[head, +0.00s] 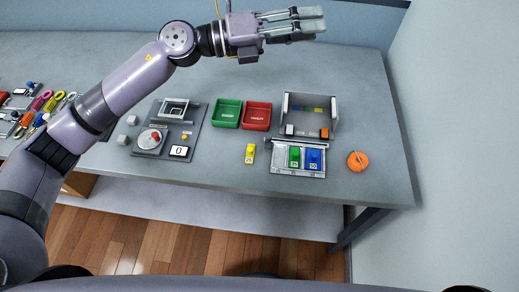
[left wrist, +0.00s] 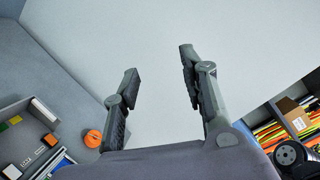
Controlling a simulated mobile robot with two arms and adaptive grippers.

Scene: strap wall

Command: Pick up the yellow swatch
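The yellow swatch (head: 249,154) is a small yellow piece with a pale label at its lower end. It lies on the grey table just left of a grey tray (head: 297,172), which holds a green swatch (head: 295,157) and a blue swatch (head: 314,160). My left gripper (head: 318,20) is high at the back of the head view, far from the yellow swatch. In the left wrist view its two fingers (left wrist: 158,65) are spread with nothing between them. My right gripper is not in view.
Green (head: 227,113) and red (head: 256,116) bins stand behind the yellow swatch. A grey open box (head: 332,118) and an orange round thing (head: 357,161) are to the right. A device with a dial (head: 150,138) is to the left. The table in front of the swatch is clear.

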